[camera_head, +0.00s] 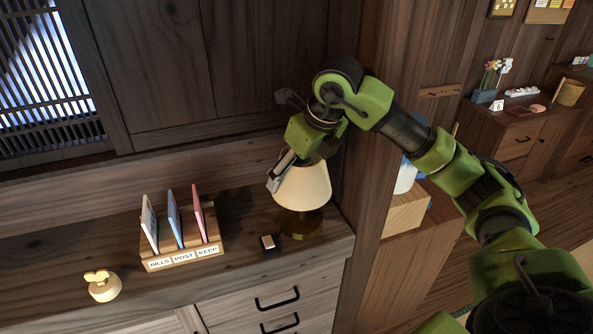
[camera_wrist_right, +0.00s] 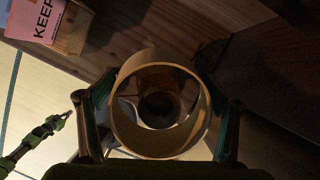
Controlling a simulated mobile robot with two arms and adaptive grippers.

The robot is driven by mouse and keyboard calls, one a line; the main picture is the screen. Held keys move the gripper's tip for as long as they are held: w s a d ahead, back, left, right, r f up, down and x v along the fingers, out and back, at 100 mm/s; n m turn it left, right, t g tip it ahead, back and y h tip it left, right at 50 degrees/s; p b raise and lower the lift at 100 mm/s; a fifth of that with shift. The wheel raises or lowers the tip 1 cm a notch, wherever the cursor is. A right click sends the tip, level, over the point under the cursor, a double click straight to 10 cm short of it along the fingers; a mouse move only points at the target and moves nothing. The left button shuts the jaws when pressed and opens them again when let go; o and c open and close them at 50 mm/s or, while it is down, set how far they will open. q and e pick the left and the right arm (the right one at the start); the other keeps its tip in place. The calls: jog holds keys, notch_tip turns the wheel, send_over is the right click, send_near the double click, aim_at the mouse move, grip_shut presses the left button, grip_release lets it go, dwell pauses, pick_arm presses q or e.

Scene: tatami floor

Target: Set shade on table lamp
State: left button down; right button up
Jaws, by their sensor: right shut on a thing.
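The cream lampshade (camera_head: 303,187) is upright above the brass-coloured lamp base (camera_head: 300,224) on the dark cabinet top near its right end. The shade hides the lamp's upper part, and I cannot tell whether it rests on it. My right gripper (camera_head: 285,172) is shut on the shade from above. In the right wrist view, the shade's round rim (camera_wrist_right: 122,128) sits between the two fingers of the right gripper (camera_wrist_right: 160,122), and a dark round shape shows inside it. A green and black arm, apparently my left, shows at that view's left edge; its jaws are unclear.
A wooden letter rack (camera_head: 184,257) labelled BILLS, POST and KEEP stands left of the lamp. A small dark box (camera_head: 268,243) lies just in front-left of the lamp base. A round cream object (camera_head: 103,287) is at the far left. A wooden post (camera_head: 362,200) stands close right.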

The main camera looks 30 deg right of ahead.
jog(key=o, duration=1.1)
jog(key=shift+r+p, duration=2.25)
jog(key=shift+r, duration=0.8)
jog(key=shift+f, duration=0.1)
